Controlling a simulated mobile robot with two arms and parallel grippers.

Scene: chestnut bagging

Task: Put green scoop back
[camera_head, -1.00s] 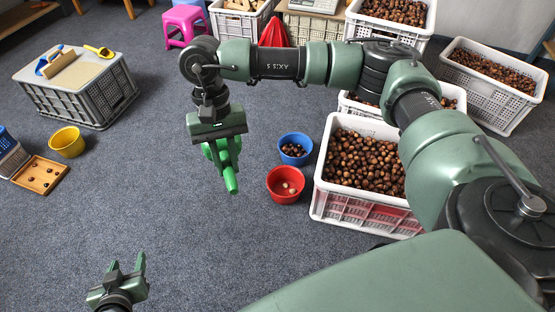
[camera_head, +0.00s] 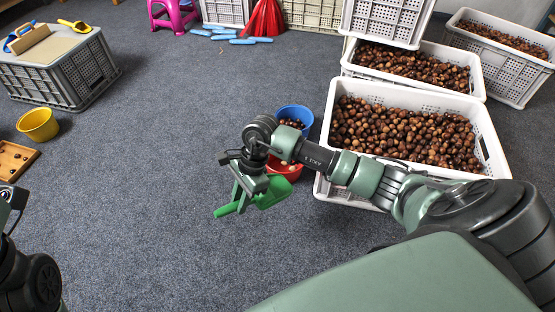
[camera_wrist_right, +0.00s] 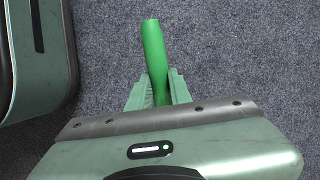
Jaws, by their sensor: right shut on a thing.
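The green scoop (camera_head: 268,193) is in my right gripper (camera_head: 248,192) in the head view, held above the carpet just left of the red bowl. Its handle points down to the left and its wider end is to the right. In the right wrist view the green handle (camera_wrist_right: 154,55) runs between the two fingers of my right gripper (camera_wrist_right: 158,90), which are shut on it. The scoop's wider end is hidden there. At the head view's left edge, part of my left arm shows, but its fingers cannot be made out.
White crates of chestnuts (camera_head: 335,105) stand at right. A blue bowl (camera_head: 304,113) and a red bowl (camera_head: 296,175) sit beside them. A grey crate (camera_head: 88,75) with a yellow scoop (camera_head: 75,25) on top, a yellow bucket (camera_head: 38,124) and a wooden tray (camera_head: 20,153) are left. The middle carpet is clear.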

